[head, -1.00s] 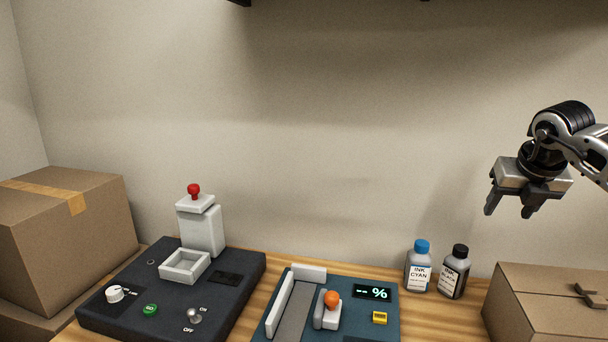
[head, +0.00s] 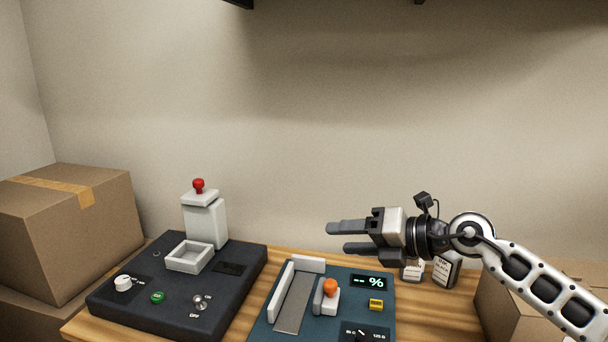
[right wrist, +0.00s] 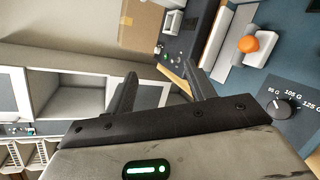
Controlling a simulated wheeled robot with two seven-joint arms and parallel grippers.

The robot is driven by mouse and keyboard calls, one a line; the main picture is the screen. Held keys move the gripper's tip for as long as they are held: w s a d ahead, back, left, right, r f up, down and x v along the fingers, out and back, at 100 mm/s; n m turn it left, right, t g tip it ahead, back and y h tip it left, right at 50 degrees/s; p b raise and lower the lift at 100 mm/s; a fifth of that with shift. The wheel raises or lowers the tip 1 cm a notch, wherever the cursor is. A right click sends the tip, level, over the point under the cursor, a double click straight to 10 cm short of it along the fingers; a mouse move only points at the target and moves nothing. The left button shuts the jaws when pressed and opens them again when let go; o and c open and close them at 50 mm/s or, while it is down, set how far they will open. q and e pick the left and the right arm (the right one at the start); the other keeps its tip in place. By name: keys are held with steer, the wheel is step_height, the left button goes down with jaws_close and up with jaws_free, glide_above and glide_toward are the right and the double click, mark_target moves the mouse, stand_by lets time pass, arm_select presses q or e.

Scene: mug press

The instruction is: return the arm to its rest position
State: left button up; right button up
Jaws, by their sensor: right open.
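My right gripper (head: 347,238) is open and empty in the head view. It points left, above the back right part of the blue-grey device, with its arm coming in from the right. In the right wrist view its two fingers (right wrist: 160,92) are apart with nothing between them. My left gripper is not in view.
A dark press station (head: 228,300) with a red knob (head: 198,185) stands left. The blue-grey device (head: 262,330) has an orange knob (head: 330,287). Ink bottles (head: 445,272) stand behind my arm, partly hidden. Cardboard boxes (head: 70,235) flank the table (head: 445,315).

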steer(key=s+a+r+m+t+y, duration=0.4)
steer(key=m+t, duration=0.2)
steer(key=m, duration=0.1)
steer(key=s+d+f+m+t+h, duration=0.25)
steer(key=d+f+m+h, duration=0.5)
steer(key=m, duration=0.45)
steer(key=s+d+f+m+t+h, duration=0.1)
steer(key=s+d+f+m+h, duration=0.2)
steer(key=d+f+m+h, duration=0.55)
steer(key=s+f+m+g, duration=0.4)
steer(key=s+f+g, duration=0.25)
steer(key=s, duration=0.55)
steer(key=s+f+m+g, duration=0.3)
steer(key=s+f+g, duration=0.35)
steer(key=s, duration=0.55)
arm_select(q)
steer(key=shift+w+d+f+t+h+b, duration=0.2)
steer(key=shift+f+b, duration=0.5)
steer(key=shift+b, duration=1.05)
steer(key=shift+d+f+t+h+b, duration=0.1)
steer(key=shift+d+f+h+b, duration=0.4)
steer(key=shift+b, duration=1.2)
arm_select(e)
steer(key=w+a+f+t+y, duration=0.3)
steer(key=w+a+f+t, duration=0.3)
steer(key=f, duration=0.4)
steer(key=shift+w+a+t, duration=0.15)
steer(key=shift+w+t, duration=0.1)
steer(key=shift+t, duration=0.2)
